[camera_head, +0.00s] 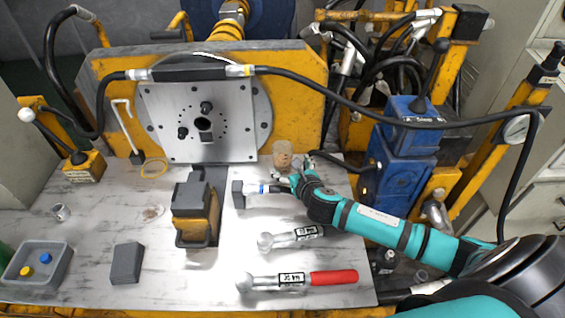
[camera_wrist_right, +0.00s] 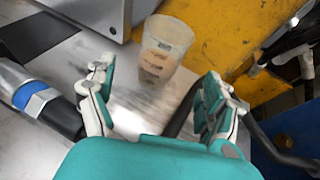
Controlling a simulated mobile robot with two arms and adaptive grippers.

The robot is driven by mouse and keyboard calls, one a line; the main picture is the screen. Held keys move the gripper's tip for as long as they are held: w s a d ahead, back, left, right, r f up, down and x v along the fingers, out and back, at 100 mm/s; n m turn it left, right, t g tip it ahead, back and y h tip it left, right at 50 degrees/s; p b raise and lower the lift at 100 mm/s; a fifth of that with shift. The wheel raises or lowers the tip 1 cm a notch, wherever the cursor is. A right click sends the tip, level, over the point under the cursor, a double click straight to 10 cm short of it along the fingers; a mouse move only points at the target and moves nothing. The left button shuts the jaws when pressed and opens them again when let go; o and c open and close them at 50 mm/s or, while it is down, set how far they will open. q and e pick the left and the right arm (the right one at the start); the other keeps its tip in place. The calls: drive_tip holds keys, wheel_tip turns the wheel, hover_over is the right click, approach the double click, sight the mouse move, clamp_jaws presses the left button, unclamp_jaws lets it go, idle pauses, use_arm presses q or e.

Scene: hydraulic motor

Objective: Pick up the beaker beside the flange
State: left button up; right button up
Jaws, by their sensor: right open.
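The beaker (camera_head: 283,155) is a small brownish cup at the back of the table, right of the grey flange (camera_head: 165,125) and in front of the yellow frame. In the right wrist view the beaker (camera_wrist_right: 166,48) is clear with a brownish content and stands upright. My right gripper (camera_head: 291,174) reaches in from the right and is just in front of the beaker. In the wrist view its fingers (camera_wrist_right: 158,78) are spread and empty, with the beaker beyond and between them. No contact shows. My left gripper is not in view.
A hammer-like tool (camera_head: 250,192) lies close to the right gripper. Two more tools, one with a red handle (camera_head: 333,277), lie nearer the front. A yellow-black block (camera_head: 195,213) stands mid-table. A grey tray (camera_head: 62,272) is at front left. A black hose (camera_head: 318,88) arches over the back.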

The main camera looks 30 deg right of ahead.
sight(283, 161)
drive_tip(key=shift+w+d+f, duration=0.15)
drive_tip(key=shift+w+f, duration=0.75)
drive_tip(key=shift+f, duration=0.05)
drive_tip(key=b+x, duration=0.1)
drive_tip(key=x, duration=0.4)
drive_tip(key=shift+w+f, duration=0.15)
drive_tip(key=shift+w, duration=0.2)
drive_tip(key=c, duration=1.3)
